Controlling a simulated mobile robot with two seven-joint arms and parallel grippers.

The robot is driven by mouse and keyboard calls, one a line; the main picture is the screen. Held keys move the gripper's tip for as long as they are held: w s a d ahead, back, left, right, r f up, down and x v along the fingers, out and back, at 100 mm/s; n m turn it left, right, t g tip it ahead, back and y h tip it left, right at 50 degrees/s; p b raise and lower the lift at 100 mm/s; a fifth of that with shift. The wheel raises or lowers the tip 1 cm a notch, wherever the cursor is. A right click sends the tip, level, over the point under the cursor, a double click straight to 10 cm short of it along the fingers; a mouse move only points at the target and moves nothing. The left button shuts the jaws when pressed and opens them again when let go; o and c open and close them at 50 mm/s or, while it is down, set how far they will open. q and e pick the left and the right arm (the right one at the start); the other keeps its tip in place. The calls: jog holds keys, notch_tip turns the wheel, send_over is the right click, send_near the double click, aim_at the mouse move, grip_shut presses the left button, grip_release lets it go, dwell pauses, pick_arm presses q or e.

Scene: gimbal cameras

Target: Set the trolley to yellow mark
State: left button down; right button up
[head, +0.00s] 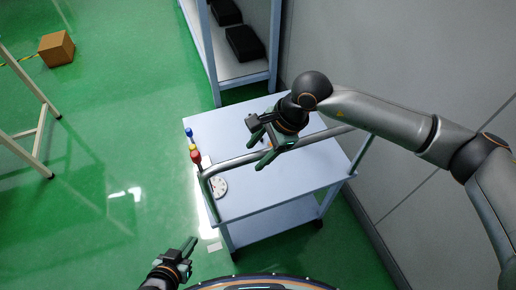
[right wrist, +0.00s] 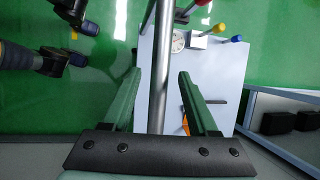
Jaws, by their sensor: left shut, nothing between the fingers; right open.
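The trolley (head: 300,185) is a pale blue two-level cart beside the grey wall, with a grey handle bar (head: 325,135) along its near side. My right gripper (head: 262,149) is over the bar, open and empty. In the right wrist view the bar (right wrist: 160,75) runs between the spread green fingers of my right gripper (right wrist: 168,85); contact cannot be told. My left gripper (head: 189,246) is shut and empty, low over the floor left of the trolley's near corner. A yellow strip (head: 18,61) lies on the floor at the far left; no other yellow floor mark is visible.
Blue, yellow and red knobs and a white dial (head: 219,187) are at the trolley's left edge. A shelf rack (head: 241,77) with black items stands behind it. A cardboard box (head: 57,48) and a table frame (head: 36,141) are left. Green floor between is clear.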

grip_shut()
dwell(0.5)
dwell(1.0)
